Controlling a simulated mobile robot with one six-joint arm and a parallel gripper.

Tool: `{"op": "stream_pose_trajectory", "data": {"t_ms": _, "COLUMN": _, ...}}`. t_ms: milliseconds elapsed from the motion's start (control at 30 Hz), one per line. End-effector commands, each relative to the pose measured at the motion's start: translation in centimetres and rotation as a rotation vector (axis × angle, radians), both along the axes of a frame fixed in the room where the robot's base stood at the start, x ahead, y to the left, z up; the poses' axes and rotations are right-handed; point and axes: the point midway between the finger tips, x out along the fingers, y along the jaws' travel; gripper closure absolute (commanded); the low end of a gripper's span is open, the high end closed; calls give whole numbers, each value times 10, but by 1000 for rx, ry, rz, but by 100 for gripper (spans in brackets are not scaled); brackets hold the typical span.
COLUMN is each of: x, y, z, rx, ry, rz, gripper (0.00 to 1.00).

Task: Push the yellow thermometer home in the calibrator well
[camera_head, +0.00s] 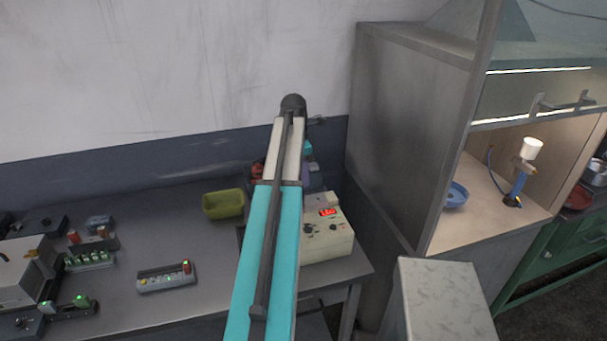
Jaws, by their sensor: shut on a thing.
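A cream box with a lit red display and dark knobs (335,243), which looks like the calibrator, stands at the right end of the grey bench. My teal and white arm crosses in front of its left side. I cannot make out the well or the yellow thermometer. My gripper is hidden behind my own arm, so I cannot see its fingers or what is between them.
On the grey bench (200,245) are a yellow-green bin (223,204), a small panel with a red knob (166,277), and a rack with green lights (90,259). A tall grey cabinet (405,130) rises close to the right. A lit hood beyond holds a blue bowl (456,194) and a burner (522,175).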

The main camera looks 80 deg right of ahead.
Motion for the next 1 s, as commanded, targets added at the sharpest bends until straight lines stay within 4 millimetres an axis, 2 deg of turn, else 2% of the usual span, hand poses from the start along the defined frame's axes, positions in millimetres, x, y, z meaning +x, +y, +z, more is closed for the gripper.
{"op": "stream_pose_trajectory", "data": {"t_ms": 267, "x": 0, "y": 0, "z": -10, "rx": 0, "ry": 0, "rz": 1, "gripper": 100}}
{"op": "stream_pose_trajectory", "data": {"t_ms": 1000, "x": 0, "y": -2, "z": -8, "rx": -1, "ry": 0, "rz": 2, "gripper": 100}}
